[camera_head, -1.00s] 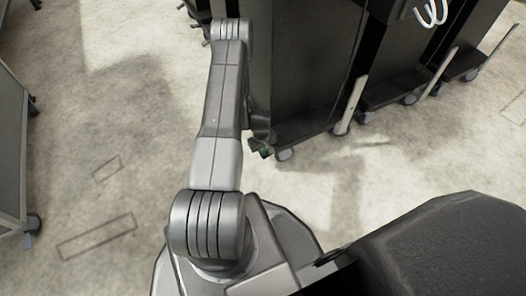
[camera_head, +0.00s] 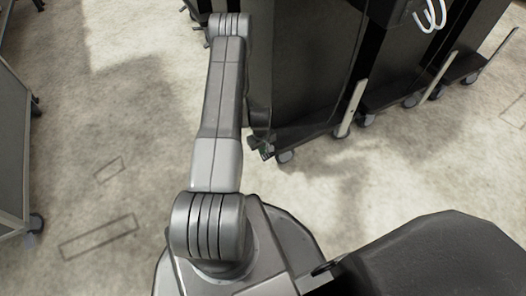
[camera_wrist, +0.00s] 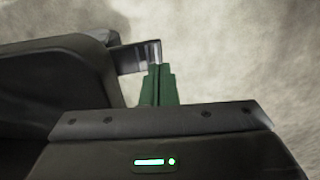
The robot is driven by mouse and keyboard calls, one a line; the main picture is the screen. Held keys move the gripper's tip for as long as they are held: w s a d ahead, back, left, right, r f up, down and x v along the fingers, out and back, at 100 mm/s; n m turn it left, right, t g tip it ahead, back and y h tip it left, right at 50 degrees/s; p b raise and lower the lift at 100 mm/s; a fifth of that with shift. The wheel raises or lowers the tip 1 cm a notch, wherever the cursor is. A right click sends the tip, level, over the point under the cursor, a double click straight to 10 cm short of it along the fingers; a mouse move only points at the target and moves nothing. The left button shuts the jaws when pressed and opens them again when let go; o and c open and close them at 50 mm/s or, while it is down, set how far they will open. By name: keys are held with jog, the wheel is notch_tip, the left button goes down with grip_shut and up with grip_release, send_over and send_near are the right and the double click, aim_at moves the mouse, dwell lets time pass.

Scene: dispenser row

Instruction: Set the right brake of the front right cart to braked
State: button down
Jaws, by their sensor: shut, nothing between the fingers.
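The nearest dark cart (camera_head: 305,70) stands right of my arm in the head view, with a caster (camera_head: 285,157) at its lower left corner. My gripper (camera_head: 265,151) is mostly hidden by my arm; a small green part shows beside that caster. In the wrist view, the green fingers of my gripper (camera_wrist: 158,82) are shut and empty. A short grey tab (camera_wrist: 132,58), possibly the brake, sticks out from a dark rounded body (camera_wrist: 55,75) at their tips. I cannot tell whether they touch it, or whether it is set to braked.
More dark carts (camera_head: 465,40) stand in a row to the right, with pale slanted bars (camera_head: 351,107) at their lower edges. A grey panel on a caster (camera_head: 34,222) stands at the far left. The pale floor (camera_head: 110,110) between is clear.

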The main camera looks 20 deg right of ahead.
jog(key=a+r+p, duration=0.3)
jog(key=r, duration=0.9)
jog(key=shift+s+a+p, duration=0.15)
jog(key=shift+a+p, duration=0.15)
jog(key=b, duration=0.5)
send_near(269, 154)
jog(key=a+f, duration=0.1)
jog(key=f, duration=0.1)
jog(key=a+f, duration=0.2)
jog(key=f, duration=0.1)
jog(key=shift+f, duration=0.3)
jog(key=shift+d+f, duration=0.1)
jog(key=shift+f, duration=0.6)
